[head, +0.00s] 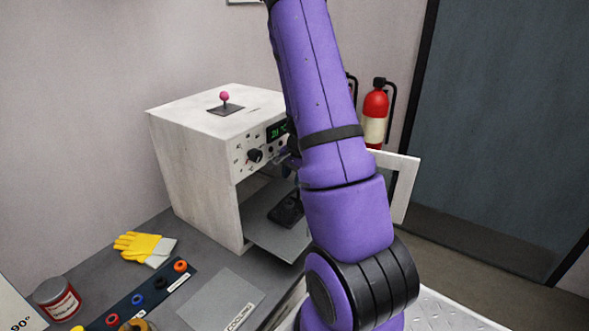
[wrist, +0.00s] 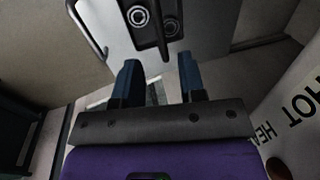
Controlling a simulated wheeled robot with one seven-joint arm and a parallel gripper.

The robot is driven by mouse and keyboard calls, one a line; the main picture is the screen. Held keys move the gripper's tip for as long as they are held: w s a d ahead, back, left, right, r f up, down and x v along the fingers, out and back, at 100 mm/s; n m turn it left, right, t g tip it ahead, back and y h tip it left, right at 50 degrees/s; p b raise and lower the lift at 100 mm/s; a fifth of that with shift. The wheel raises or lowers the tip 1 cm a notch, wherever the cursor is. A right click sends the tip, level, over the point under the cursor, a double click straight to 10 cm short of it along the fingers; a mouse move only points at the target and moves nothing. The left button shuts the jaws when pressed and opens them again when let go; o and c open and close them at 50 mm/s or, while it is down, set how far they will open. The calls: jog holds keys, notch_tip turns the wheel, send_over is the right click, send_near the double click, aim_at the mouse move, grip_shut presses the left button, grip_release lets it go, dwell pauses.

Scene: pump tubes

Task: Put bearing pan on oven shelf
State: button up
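The bearing pan (head: 287,210) is a small dark pan resting on the grey oven shelf (head: 272,240), inside the white oven (head: 205,165). In the wrist view the pan (wrist: 147,17) holds round metal bearings, and its narrow end points toward my gripper. The pale shelf (wrist: 106,24) shows beneath it. My gripper (wrist: 158,72) is open, its two dark fingers apart with nothing between them, just short of the pan. In the head view my purple arm hides the gripper and part of the oven front.
The oven's open door (head: 402,190) stands out at the right. A yellow glove (head: 143,246), a grey cooling plate (head: 222,301), a rack of coloured rings (head: 150,290) and a jar (head: 58,298) lie at the front left. A fire extinguisher (head: 375,115) hangs behind.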

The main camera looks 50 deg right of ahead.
jog(key=r, duration=0.3)
jog(key=shift+s, duration=0.35)
jog(key=shift+c, duration=0.4)
dwell(0.5)
